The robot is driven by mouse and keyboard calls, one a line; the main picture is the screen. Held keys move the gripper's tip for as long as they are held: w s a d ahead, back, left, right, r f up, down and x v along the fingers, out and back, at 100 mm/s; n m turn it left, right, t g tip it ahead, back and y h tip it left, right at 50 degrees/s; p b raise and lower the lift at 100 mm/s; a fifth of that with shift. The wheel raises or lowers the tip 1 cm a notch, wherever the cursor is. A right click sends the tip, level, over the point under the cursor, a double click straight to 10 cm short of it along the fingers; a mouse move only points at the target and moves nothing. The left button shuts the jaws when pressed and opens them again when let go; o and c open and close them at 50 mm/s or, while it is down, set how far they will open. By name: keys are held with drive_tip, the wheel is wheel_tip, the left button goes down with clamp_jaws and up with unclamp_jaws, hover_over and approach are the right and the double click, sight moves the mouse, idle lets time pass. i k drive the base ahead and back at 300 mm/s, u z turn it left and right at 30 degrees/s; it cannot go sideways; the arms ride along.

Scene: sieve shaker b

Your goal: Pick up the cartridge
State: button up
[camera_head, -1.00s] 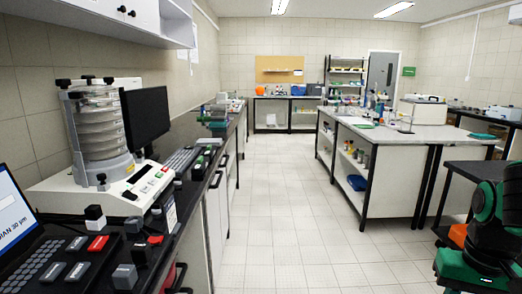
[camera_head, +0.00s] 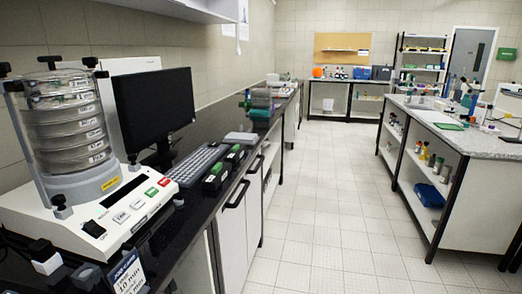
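No object in the head view can be clearly told as the cartridge. Small black boxes with green on top (camera_head: 216,178) stand on the dark left bench (camera_head: 205,150), beside a keyboard (camera_head: 190,165). A small black-and-white block (camera_head: 45,257) lies in front of the sieve shaker (camera_head: 75,150) at the lower left. The shaker is a white machine with a clear stack of sieves and red and green buttons. My gripper is not in view.
A black monitor (camera_head: 153,110) stands behind the shaker. A printed card (camera_head: 127,274) stands at the near bench edge. A white-tiled aisle (camera_head: 320,200) runs clear between the left bench and the island bench (camera_head: 465,148). A shelf unit (camera_head: 418,65) stands at the back.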

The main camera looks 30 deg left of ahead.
sight(238, 150)
drive_tip(key=u, duration=0.2)
drive_tip(key=i, duration=1.1)
drive_tip(key=u, duration=1)
drive_tip(key=i, duration=0.7)
drive_tip(key=u, duration=0.45)
